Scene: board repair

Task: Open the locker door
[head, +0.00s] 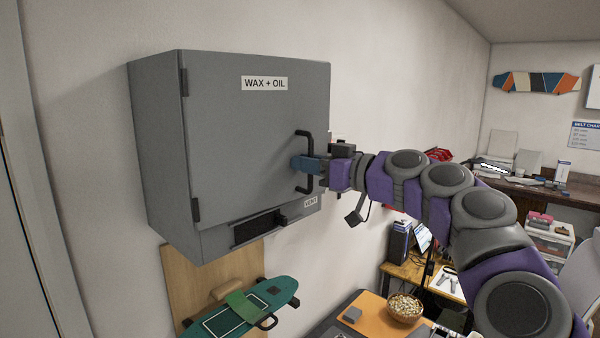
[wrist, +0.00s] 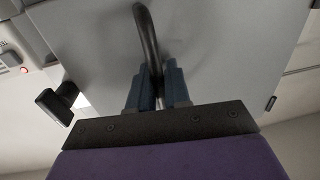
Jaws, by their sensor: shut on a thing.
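The grey wall locker (head: 160,150) has a flat door (head: 240,140) with a "WAX + OIL" label (head: 264,83). Hinges show on the door's left edge in the head view. The door looks closed in its frame. A black vertical bar handle (head: 305,135) is on the door's right side. My gripper (head: 306,163) is at the handle with its blue fingers around the bar. In the wrist view, the two blue fingers of my gripper (wrist: 158,85) are shut on the curved black handle (wrist: 148,35), one on each side. The door face (wrist: 215,45) lies behind it.
A teal skateboard deck (head: 270,293) is under the locker. A bowl (head: 404,307) and an orange mat (head: 370,312) are at lower right. A workbench (head: 530,187) stands at the far right.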

